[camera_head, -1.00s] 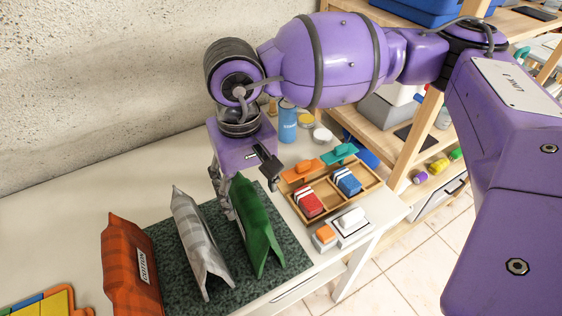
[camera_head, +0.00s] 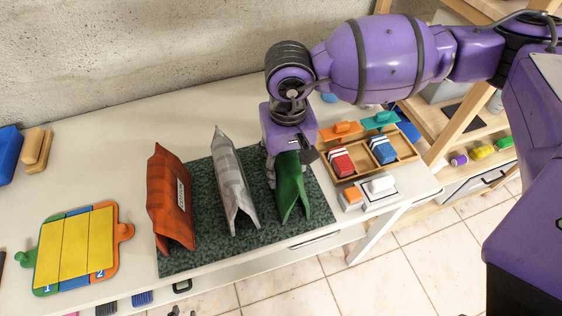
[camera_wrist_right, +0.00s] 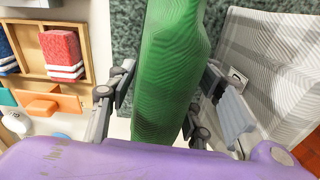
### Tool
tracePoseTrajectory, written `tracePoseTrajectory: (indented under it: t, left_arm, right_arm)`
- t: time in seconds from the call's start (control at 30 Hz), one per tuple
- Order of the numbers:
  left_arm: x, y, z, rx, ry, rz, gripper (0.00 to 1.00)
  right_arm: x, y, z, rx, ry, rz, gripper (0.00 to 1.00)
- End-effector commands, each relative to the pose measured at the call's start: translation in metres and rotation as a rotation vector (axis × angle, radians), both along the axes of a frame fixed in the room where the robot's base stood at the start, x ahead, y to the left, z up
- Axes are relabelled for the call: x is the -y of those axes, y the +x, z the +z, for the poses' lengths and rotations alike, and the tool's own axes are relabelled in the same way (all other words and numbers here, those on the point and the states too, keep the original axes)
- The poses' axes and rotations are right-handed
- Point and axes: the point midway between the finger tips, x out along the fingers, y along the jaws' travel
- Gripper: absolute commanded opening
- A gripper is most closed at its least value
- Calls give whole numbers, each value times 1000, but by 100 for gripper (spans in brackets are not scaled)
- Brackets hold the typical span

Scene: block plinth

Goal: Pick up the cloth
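Three tent-shaped folded cloths stand in a row on a dark green speckled mat (camera_head: 212,253): an orange-red plaid cloth (camera_head: 168,205) with a white label, a grey plaid cloth (camera_head: 232,185), and a green cloth (camera_head: 291,190). My right gripper (camera_head: 285,168) is lowered over the top of the green cloth. In the right wrist view the green cloth (camera_wrist_right: 172,60) lies between the two fingers of my right gripper (camera_wrist_right: 168,88). The fingers look apart, with a small gap visible at the left one. The grey cloth (camera_wrist_right: 275,70) is close beside the right finger. My left gripper is not in view.
A wooden tray (camera_head: 402,150) with red and blue folded pieces stands right of the mat, with small white and orange blocks in front. A yellow puzzle board (camera_head: 75,248) lies at left. The concrete wall runs behind; a shelf stands at right.

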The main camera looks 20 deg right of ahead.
Motion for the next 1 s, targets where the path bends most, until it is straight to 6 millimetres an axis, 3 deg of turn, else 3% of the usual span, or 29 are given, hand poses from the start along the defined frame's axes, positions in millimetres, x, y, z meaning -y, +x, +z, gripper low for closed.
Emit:
tracePoseTrajectory:
  t: [0.03,0.2,0.57,0.77,1.0]
  left_arm:
    - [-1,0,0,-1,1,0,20]
    - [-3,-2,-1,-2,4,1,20]
    - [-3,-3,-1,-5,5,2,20]
    - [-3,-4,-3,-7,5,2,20]
    - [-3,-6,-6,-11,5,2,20]
  right_arm:
    - [0,0,0,0,0,0,36]
    - [0,0,0,0,0,-1,15]
    - [0,0,6,0,0,-1,15]
    - [0,1,31,3,0,0,15]
    - [-13,-40,82,5,2,8,15]
